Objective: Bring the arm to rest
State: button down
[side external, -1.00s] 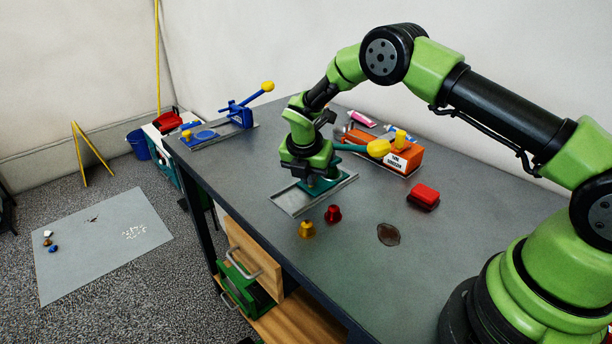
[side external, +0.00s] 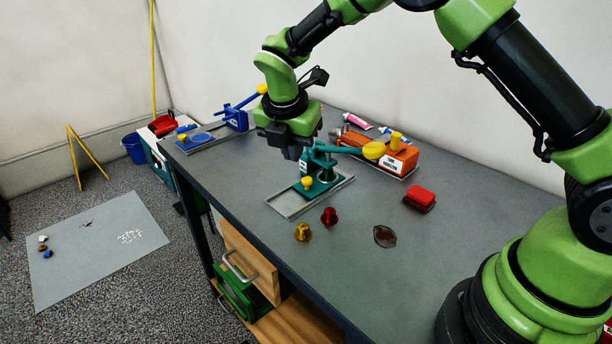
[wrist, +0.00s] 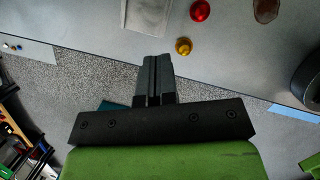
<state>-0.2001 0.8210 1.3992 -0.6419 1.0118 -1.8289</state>
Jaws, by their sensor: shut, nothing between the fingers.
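My gripper (side external: 292,150) is above the grey bench, at the upper left of a teal clamp in the side external view. In the wrist view its two dark fingers (wrist: 157,72) are together, with nothing between them. The teal clamp (side external: 318,182) with a yellow-ended lever stands on a grey metal plate (side external: 290,205). My gripper looks raised over the bench; I cannot tell whether it is clear of the clamp in depth.
An orange box (side external: 392,160) and a blue clamp (side external: 236,118) stand farther back. The bench's right middle is clear.

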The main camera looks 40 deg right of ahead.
jog(key=s+d+r+m+t+y, duration=0.1)
jog(key=s+r+m+t+y, duration=0.2)
jog(key=s+r+m, duration=1.05)
jog(key=s+r+m+t+y, duration=0.2)
jog(key=s+r+m, duration=0.1)
jog(key=s+m, duration=0.9)
jog(key=shift+a+m+t, duration=0.2)
jog(key=shift+m+t, duration=0.1)
jog(key=shift+m, duration=0.45)
